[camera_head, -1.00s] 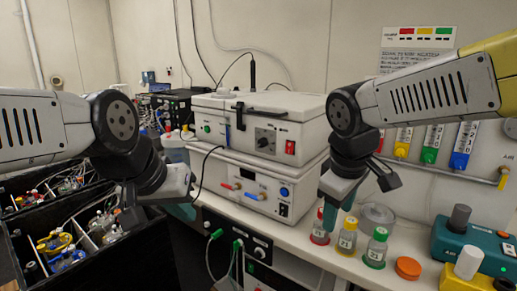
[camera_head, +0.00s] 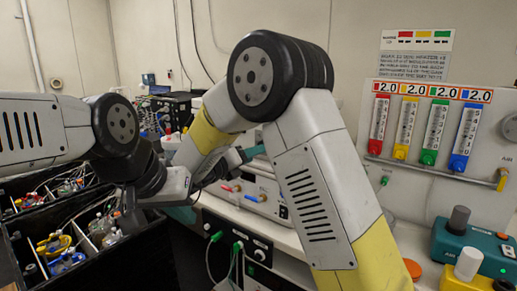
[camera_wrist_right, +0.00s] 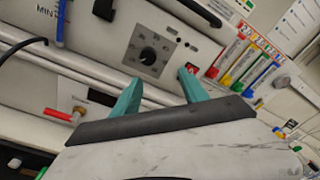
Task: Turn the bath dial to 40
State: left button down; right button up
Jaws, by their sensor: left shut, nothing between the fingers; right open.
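The bath dial (camera_wrist_right: 150,55) is a dark round knob on a grey square plate on the white bath's front (camera_wrist_right: 85,25), in the right wrist view. Its setting is too small to read. In the head view my right arm hides it. My right gripper (camera_wrist_right: 160,90) is open, its teal fingers pointing toward the panel, with the dial just beyond and between them, apart from the tips. It also shows in the head view (camera_head: 252,153). My left gripper (camera_head: 187,212) is shut and empty at the left, above the bench's front edge; its tips are partly hidden.
A red switch (camera_wrist_right: 191,68) sits beside the dial. Below the bath is a white unit (camera_head: 262,197) with red and blue handles. Coloured flow tubes (camera_head: 425,130) hang on the right wall. A teal device (camera_head: 470,246) stands at the right. Dark crates (camera_head: 85,262) fill the lower left.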

jog(key=w+d+n+t, duration=0.1)
jog(key=w+d, duration=0.1)
jog(key=w, duration=0.4)
jog(key=shift+w, duration=0.4)
grip_shut()
